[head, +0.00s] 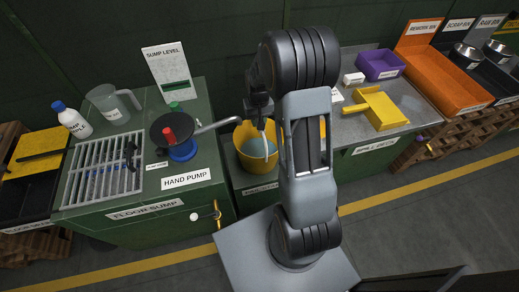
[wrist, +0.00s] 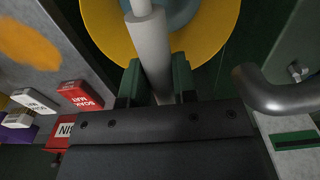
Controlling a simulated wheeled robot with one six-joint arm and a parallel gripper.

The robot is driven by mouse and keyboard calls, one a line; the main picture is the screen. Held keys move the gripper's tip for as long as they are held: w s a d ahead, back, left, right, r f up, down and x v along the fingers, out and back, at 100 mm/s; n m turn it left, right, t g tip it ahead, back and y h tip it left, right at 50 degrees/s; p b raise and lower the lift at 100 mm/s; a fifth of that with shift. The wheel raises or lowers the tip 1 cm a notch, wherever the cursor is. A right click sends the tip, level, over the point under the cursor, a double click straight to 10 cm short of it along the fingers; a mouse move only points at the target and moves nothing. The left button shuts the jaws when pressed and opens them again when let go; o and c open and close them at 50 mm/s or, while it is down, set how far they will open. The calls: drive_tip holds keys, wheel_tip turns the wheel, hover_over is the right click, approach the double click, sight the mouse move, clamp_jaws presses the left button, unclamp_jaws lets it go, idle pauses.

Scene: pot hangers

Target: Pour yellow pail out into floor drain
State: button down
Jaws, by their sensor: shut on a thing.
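The yellow pail (head: 258,175) stands upright in the middle of the head view, below the hand pump's spout, with blue-grey liquid inside. In the wrist view the yellow pail (wrist: 110,25) shows its rim and liquid at the top. My gripper (wrist: 156,82) is shut on the pail's pale grey handle grip (wrist: 150,50). In the head view my gripper (head: 262,112) is above the pail, partly hidden by my arm. The floor drain, a metal grate (head: 105,170), lies on top of the green floor sump box (head: 150,225) at left.
The hand pump (head: 180,140) has a grey spout (head: 218,125) reaching close to the pail's left side; the spout shows at right in the wrist view. A clear jug (head: 110,103), a white bottle (head: 72,120) and a sump level sign (head: 166,70) stand behind the grate.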

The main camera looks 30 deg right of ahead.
drive_tip(key=shift+r+p, duration=0.95)
drive_tip(key=shift+r, duration=0.45)
drive_tip(key=s+a+b, duration=0.1)
drive_tip(key=s+b, duration=0.1)
drive_tip(key=s, duration=0.6)
drive_tip(key=s+a+b, duration=0.2)
drive_tip(key=s, duration=0.7)
drive_tip(key=shift+a+f, duration=0.2)
drive_tip(key=shift+a, duration=0.05)
idle(0.9)
drive_tip(key=s+b, duration=0.1)
drive_tip(key=b, duration=0.2)
drive_tip(key=shift+s+a+b, duration=0.1)
drive_tip(key=shift+s+b, duration=0.05)
drive_tip(key=shift+b, duration=0.5)
drive_tip(key=shift+s+a+r+b, duration=0.1)
drive_tip(key=shift+s+a+b, duration=0.15)
drive_tip(key=shift+s+b, duration=0.85)
drive_tip(key=shift+s+a+b, duration=0.2)
drive_tip(key=shift+s+b, duration=0.8)
drive_tip(key=shift+s, duration=0.1)
